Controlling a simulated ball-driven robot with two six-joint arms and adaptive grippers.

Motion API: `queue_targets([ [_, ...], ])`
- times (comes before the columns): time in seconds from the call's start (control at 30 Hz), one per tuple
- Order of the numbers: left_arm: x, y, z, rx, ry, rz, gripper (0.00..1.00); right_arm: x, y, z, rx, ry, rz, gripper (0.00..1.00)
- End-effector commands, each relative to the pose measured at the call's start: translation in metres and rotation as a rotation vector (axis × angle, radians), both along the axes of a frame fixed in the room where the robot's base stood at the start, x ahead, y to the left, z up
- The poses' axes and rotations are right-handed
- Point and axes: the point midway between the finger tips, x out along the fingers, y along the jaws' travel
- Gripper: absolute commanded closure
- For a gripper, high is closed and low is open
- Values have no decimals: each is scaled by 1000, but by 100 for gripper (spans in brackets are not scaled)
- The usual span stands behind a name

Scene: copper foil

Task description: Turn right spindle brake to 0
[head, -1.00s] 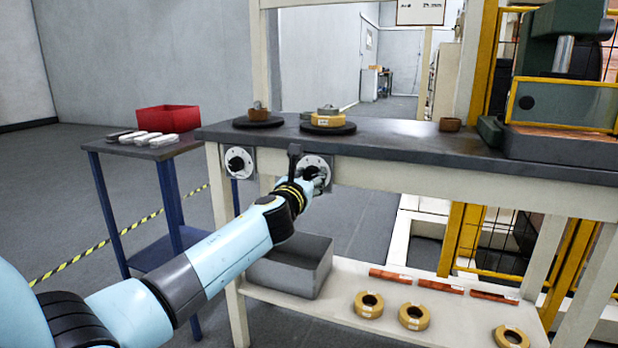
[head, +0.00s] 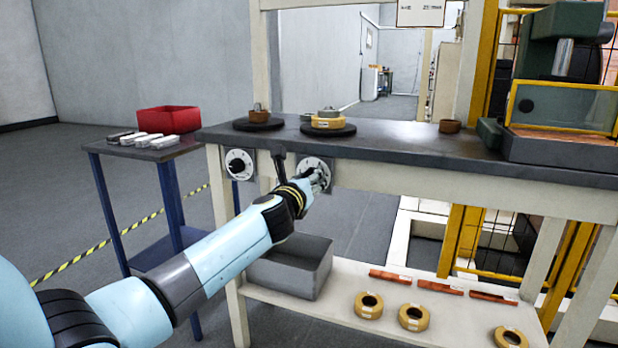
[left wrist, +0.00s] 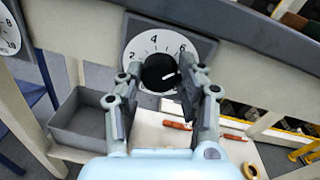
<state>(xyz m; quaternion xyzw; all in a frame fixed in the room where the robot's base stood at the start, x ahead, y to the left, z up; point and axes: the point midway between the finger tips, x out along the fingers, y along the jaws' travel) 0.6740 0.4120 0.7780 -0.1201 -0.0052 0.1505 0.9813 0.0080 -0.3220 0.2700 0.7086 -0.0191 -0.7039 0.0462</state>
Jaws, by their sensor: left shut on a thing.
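The right spindle brake dial is a white numbered plate (head: 313,166) on the front of the bench, partly hidden by my gripper in the head view. In the left wrist view its black knob (left wrist: 156,72) shows with a white mark pointing right, on the side of the 6; 2, 4 and 6 are readable on the plate. My left gripper (head: 321,178) is at this dial. In the left wrist view its fingers (left wrist: 165,73) are on both sides of the knob, shut on it. The lower part of the scale is hidden. My right gripper is not in view.
A second dial (head: 239,164) is left of it on the bench front. Two dark turntables (head: 258,125) stand on the worktop (head: 400,138) above. A blue-legged side table (head: 143,151) stands left.

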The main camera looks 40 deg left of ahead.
Motion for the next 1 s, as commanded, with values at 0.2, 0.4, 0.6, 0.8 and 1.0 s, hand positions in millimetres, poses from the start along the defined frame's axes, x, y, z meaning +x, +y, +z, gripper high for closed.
queue_targets([
  [0.2,-1,1,0,-201,-47,1,95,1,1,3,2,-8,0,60],
  [0.4,-1,2,-1,-387,-92,1,95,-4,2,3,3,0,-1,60],
  [0.6,-1,2,-1,-572,-135,1,95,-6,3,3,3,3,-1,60],
  [0.8,-1,3,-2,-757,-180,1,95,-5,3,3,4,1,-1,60],
  [1.0,-1,3,-3,-941,-224,1,95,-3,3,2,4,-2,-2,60],
])
